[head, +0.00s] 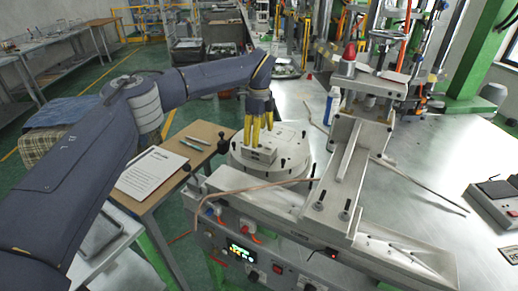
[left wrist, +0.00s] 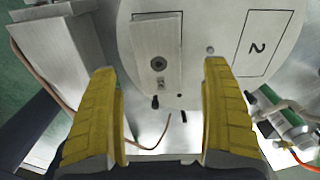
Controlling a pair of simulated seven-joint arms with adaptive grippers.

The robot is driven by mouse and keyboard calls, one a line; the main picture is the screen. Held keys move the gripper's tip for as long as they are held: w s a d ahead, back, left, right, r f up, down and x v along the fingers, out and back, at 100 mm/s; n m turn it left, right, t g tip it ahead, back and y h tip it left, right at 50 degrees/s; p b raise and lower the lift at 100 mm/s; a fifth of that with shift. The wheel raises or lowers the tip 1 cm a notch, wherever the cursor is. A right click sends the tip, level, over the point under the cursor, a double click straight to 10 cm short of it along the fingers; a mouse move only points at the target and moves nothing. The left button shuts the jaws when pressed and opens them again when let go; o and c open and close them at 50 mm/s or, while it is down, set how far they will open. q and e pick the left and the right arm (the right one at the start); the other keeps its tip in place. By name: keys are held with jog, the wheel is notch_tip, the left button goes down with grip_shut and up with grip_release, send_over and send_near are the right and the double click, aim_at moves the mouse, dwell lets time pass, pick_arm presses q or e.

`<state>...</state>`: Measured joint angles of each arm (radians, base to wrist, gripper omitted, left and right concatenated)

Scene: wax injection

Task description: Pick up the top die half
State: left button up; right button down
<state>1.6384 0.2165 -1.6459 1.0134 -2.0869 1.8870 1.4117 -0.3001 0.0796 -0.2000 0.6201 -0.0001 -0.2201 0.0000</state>
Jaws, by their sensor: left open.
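The top die half is a grey metal block (head: 262,154) on a round pale plate (head: 297,141) in the head view. In the left wrist view the block (left wrist: 158,50) shows a dark round hole and lies on the plate (left wrist: 210,22), beside an outlined area marked 2. My left gripper (head: 254,134) is open with its yellow fingers pointing down at the block. In the left wrist view its fingers (left wrist: 160,66) are spread wider than the block, one toward each side, with nothing between them held. Whether a lower half sits under the block cannot be told.
The plate sits on a machine with a control panel (head: 242,252) in front and a metal frame (head: 345,160) at right. A brown cable (head: 250,187) crosses in front. A side table (head: 195,135) with a paper sheet (head: 152,172) and pens stands left.

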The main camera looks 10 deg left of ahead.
aim_at(259, 146)
pick_arm(q)
jog(key=shift+s+f, duration=0.1)
jog(key=shift+f, duration=2.5)
jog(key=c, duration=1.5)
jog(key=shift+r, duration=0.1)
